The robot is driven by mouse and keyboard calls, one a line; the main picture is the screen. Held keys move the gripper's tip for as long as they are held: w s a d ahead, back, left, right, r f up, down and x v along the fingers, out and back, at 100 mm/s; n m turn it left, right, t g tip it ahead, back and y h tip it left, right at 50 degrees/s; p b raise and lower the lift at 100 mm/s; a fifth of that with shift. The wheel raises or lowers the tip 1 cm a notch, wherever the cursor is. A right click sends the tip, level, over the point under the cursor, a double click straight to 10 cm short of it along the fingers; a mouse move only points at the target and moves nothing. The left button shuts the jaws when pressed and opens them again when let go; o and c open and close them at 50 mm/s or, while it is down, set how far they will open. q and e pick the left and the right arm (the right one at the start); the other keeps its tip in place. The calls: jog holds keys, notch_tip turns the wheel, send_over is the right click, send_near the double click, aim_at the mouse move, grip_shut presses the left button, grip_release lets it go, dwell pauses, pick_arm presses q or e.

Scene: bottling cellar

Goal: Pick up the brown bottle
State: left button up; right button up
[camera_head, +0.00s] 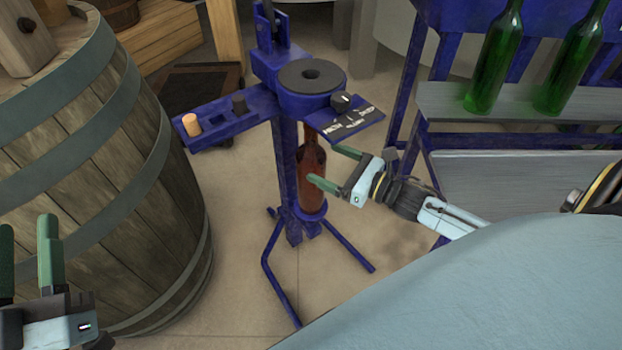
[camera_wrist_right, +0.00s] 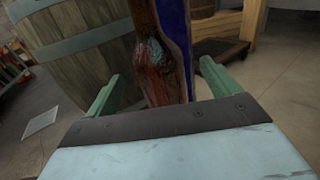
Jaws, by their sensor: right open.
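The brown bottle (camera_head: 311,182) stands upright on the small round foot of the blue corking stand (camera_head: 285,165), under its head. My right gripper (camera_head: 334,167) is open at the bottle's right side. Its nearer fingertip overlaps the bottle's right edge in the head view. In the right wrist view the bottle (camera_wrist_right: 152,62) shows between the two spread fingers (camera_wrist_right: 160,72), nearer the left one; I cannot tell whether they touch it. The bottle's top is hidden by the stand's head. My left gripper (camera_head: 27,240) is open and empty at the lower left.
A large wooden barrel (camera_head: 95,170) stands left of the stand. A cork (camera_head: 191,124) sits on the stand's side arm. Green bottles (camera_head: 497,60) stand on a blue-framed rack shelf (camera_head: 450,103) at upper right. The stand's feet spread on the floor, which is clear around them.

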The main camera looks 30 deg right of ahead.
aim_at(310, 159)
jog(key=shift+w+a+f+b, duration=0.2)
jog(key=shift+w+b, duration=0.1)
jog(key=shift+w, duration=0.05)
jog(key=b+x, duration=0.2)
jog(key=x, duration=0.1)
jog(key=shift+w+a+f, duration=0.2)
jog(key=shift+a+f, duration=0.05)
jog(key=shift+f, duration=0.15)
pick_arm(q)
jog(key=s+r+t, duration=0.2)
jog(key=t, duration=0.1)
jog(key=r+t+h, duration=0.1)
jog(key=shift+s+a, duration=0.3)
jog(key=shift+s, duration=0.1)
pick_arm(e)
jog(key=shift+w+a, duration=0.15)
jog(key=shift+w, duration=0.2)
grip_shut()
jog(key=shift+r, duration=0.25)
